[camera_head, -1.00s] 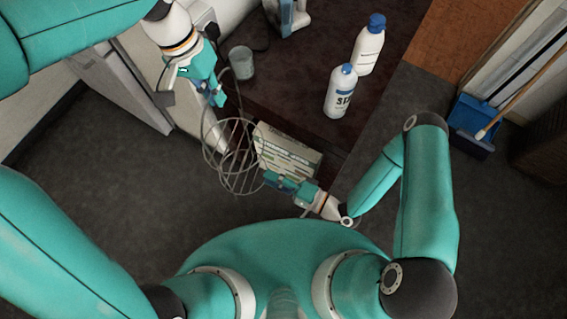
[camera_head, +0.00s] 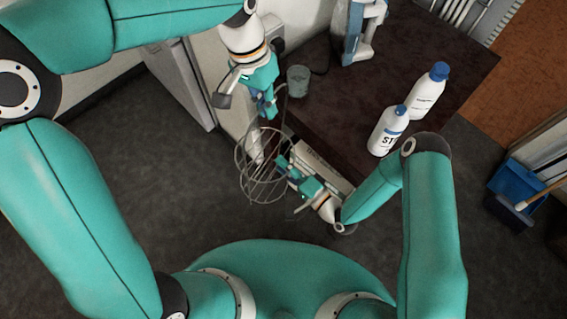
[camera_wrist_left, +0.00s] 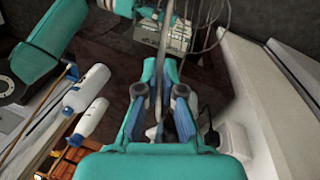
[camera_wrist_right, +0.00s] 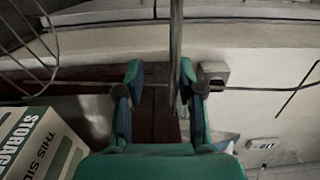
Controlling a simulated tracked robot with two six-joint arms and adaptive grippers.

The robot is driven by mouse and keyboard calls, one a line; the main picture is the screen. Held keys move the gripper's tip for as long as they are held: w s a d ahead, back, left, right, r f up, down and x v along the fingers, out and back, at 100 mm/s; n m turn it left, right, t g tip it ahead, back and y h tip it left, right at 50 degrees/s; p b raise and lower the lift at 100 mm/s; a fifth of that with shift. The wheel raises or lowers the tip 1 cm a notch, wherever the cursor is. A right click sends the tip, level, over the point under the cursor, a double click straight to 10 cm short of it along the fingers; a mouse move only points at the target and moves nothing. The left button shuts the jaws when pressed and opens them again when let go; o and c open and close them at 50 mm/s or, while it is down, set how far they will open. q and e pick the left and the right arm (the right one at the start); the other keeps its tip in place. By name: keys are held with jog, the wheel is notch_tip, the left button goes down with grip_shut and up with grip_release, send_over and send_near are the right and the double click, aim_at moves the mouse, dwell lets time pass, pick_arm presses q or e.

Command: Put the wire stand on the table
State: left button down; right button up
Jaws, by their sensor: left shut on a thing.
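The wire stand (camera_head: 262,190) is a cage of thin grey rings and rods. In the head view it hangs off the front left edge of the dark brown table (camera_head: 330,105). My left gripper (camera_head: 268,112) is shut on one of its rods above the rings; the rod (camera_wrist_left: 160,60) runs between its fingers in the left wrist view. My right gripper (camera_head: 284,166) is beside the stand's right side. In the right wrist view its fingers (camera_wrist_right: 160,90) are apart, with an upright rod (camera_wrist_right: 176,40) between them, closer to the right finger.
A storage box (camera_head: 325,170) sits at the table's near end, behind my right gripper. A glass (camera_head: 298,80), two white bottles (camera_head: 388,132) (camera_head: 427,90) and a spray bottle (camera_head: 362,30) stand on the table. The table's middle is clear. A blue bin (camera_head: 520,185) is at the right.

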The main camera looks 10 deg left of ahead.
jog(key=shift+w+a, duration=0.25)
jog(key=shift+a, duration=0.15)
grip_shut()
pick_arm(q)
jog(key=shift+r, duration=0.15)
pick_arm(e)
jog(key=shift+f, duration=0.1)
pick_arm(q)
jog(key=shift+w, duration=0.1)
jog(key=c, duration=1.2)
grip_release()
